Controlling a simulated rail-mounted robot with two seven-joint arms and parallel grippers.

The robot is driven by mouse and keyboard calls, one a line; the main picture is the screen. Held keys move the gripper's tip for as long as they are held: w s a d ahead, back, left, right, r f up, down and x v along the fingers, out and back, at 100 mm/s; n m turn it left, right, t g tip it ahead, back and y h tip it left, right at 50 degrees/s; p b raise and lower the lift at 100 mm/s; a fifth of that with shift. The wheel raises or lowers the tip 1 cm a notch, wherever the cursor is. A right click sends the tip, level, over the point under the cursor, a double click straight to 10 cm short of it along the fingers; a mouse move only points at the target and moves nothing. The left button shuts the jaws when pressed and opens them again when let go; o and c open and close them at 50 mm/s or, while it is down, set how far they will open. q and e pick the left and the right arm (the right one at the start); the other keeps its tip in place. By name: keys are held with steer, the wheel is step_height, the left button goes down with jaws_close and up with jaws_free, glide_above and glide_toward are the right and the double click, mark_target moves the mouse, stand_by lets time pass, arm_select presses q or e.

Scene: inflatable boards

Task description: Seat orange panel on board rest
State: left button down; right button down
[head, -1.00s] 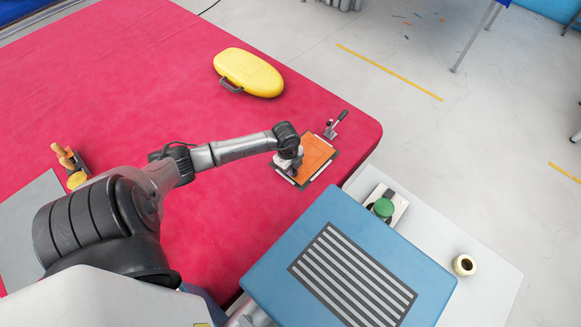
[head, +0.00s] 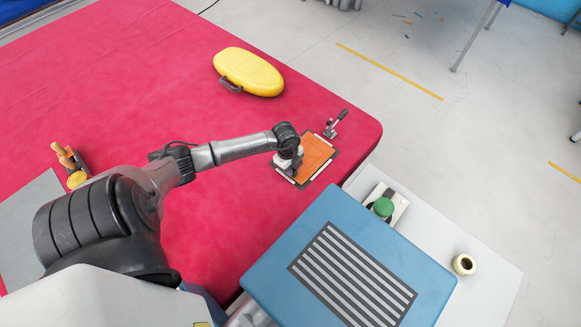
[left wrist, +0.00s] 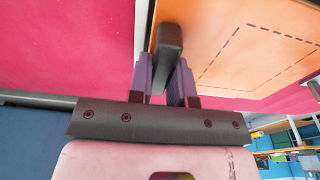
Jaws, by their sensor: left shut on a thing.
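The orange panel (head: 315,153) lies over the board rest, a dark frame with white strips (head: 322,172), near the right corner of the red surface. I cannot tell whether the panel touches the rest all round. My left gripper (head: 295,172) is over the panel's near left part. In the left wrist view its purple fingers (left wrist: 167,82) are shut on a dark grey grip (left wrist: 169,45) at the edge of the panel, whose face (left wrist: 235,40) has a dashed outline. The arm hides part of the panel in the head view. My right gripper is not in view.
A toggle clamp (head: 335,125) stands at the rest's far end. A yellow oval case (head: 250,72) lies farther back on the red surface (head: 130,80). A blue board with grey stripes (head: 270,262) and a green-topped item (head: 382,207) are at the right.

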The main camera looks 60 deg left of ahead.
arm_select(q)
steer(key=shift+c, duration=2.4)
jaws_free()
steer(key=shift+r, duration=0.15)
steer(key=shift+r+p, duration=0.35)
steer(key=shift+p, duration=0.2)
steer(key=shift+r+p, duration=2.55)
steer(key=shift+p, duration=0.25)
